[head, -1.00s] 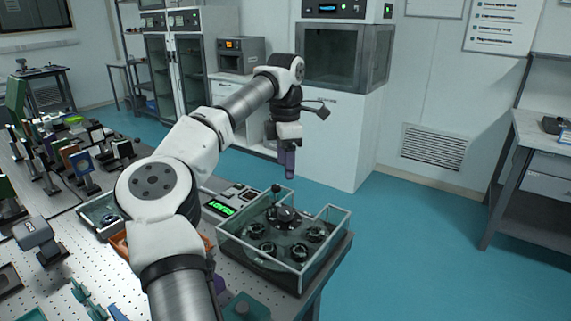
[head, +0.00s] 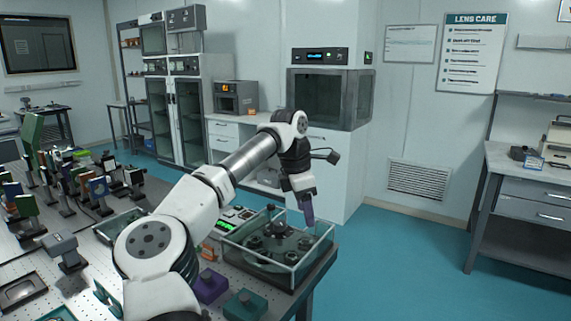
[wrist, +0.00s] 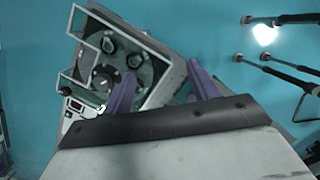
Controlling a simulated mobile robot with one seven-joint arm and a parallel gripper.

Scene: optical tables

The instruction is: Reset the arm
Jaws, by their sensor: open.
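My arm reaches over the optical table from the bottom of the head view, with its elbow bent. My gripper (head: 308,212) points down with purple fingers, just above the right rim of a glass-walled box. In the wrist view, the two purple fingers of my gripper (wrist: 164,92) are spread apart with nothing between them. The glass-walled box (wrist: 152,45) holds a dark round carousel (head: 262,254) with several round pieces. It lies beyond and to the left of the fingers in the wrist view.
The perforated optical table (head: 88,235) carries several mounted optics on the left. A purple block (head: 210,288) and a teal block (head: 245,304) lie near its front edge. A side bench (head: 500,165) stands at the right. Blue floor (head: 390,265) between them is clear.

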